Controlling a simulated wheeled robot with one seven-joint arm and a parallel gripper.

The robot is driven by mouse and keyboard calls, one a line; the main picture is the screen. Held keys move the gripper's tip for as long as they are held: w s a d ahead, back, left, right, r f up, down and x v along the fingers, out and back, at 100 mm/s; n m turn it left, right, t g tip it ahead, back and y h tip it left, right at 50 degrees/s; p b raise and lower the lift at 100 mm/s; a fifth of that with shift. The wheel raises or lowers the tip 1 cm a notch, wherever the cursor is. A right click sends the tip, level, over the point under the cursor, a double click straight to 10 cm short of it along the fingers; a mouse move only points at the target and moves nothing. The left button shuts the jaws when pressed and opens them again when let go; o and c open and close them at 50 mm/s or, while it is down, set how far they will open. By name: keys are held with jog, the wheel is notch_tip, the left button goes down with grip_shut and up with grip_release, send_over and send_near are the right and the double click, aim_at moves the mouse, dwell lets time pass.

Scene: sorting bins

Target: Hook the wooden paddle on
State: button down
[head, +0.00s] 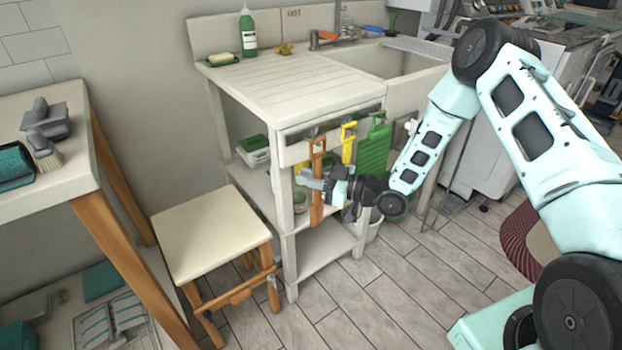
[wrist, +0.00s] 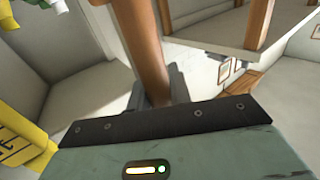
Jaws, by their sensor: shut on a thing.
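The wooden paddle (head: 317,160) is a long orange-brown piece with a slotted top end. It stands upright at the front of the sink unit, its top close to the unit's front rail (head: 296,153). I cannot tell whether it touches a hook. In the wrist view the paddle's brown shaft (wrist: 143,45) runs down between my gripper's fingers (wrist: 158,92). A yellow tool (head: 348,142) and a green board (head: 374,150) hang on the unit to the paddle's right. The hooks are too small to make out.
A stool (head: 210,232) stands left of the sink unit. A table (head: 70,185) with a brush and a tray is at the far left. A white bucket (head: 373,226) stands below the green board.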

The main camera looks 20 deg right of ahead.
jog(key=shift+w+a+f+b, duration=0.1)
jog(key=shift+w+f+b, duration=0.1)
jog(key=shift+w, duration=0.2)
jog(key=shift+w+a+f+b, duration=0.1)
jog(key=shift+w+b, duration=0.05)
jog(key=shift+w, duration=0.25)
jog(key=c, duration=1.2)
grip_release()
jog(key=shift+r, duration=0.1)
jog(key=shift+s+d, duration=0.1)
jog(key=v, duration=1.7)
